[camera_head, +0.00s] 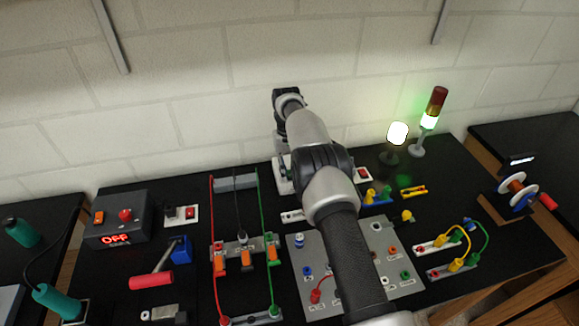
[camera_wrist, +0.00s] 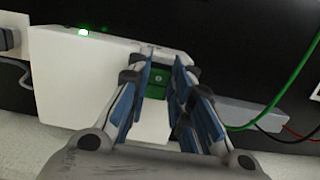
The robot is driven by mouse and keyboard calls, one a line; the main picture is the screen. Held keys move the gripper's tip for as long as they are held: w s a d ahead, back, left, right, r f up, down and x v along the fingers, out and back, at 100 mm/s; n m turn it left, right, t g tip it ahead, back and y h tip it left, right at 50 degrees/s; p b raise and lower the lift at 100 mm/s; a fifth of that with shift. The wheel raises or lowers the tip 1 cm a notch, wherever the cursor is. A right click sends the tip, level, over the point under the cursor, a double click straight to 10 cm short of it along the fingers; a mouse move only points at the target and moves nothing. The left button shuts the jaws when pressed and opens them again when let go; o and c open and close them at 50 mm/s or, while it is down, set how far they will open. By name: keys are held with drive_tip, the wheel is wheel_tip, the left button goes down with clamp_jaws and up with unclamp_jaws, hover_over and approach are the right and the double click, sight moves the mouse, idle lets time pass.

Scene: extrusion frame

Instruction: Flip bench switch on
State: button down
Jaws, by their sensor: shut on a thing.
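A white box (camera_wrist: 75,85) fills the left and middle of the wrist view and has a lit green light (camera_wrist: 83,32). A green switch part (camera_wrist: 157,84) shows between the fingers of my gripper (camera_wrist: 164,60). The blue-padded fingers straddle this part and are closed on it; the exact contact is partly hidden by the pads. In the head view a white box (camera_head: 283,184) stands at the back of the bench, under the end of my arm. My arm hides most of it there, along with the gripper tips.
A lit lamp (camera_head: 397,133) and a tower light (camera_head: 430,122) glowing green stand right of my arm. A grey panel (camera_head: 235,181) with red and green wires lies left. A control box (camera_head: 117,218) reads OFF. The block wall is close behind.

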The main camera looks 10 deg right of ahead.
sight(290, 176)
idle(0.3)
drive_tip(key=c, duration=1.4)
unclamp_jaws()
drive_tip(key=shift+c, duration=0.2)
drive_tip(key=b, duration=0.3)
drive_tip(key=shift+f+t, duration=0.25)
drive_tip(key=shift+t, duration=0.15)
drive_tip(key=b, duration=0.4)
drive_tip(key=shift+s+f+t, duration=0.15)
drive_tip(key=shift+s+t, duration=0.05)
drive_tip(key=shift+t, duration=0.1)
wheel_tip(290, 176, up, 18)
drive_tip(key=p, duration=0.6)
drive_tip(key=s+r+t+b, duration=0.1)
drive_tip(key=s+r, duration=0.9)
drive_tip(key=r, duration=0.1)
drive_tip(key=shift+s+a+r+t+b, duration=0.25)
drive_tip(key=shift+s+a+t+b, duration=0.05)
drive_tip(key=shift+s+a+t, duration=0.1)
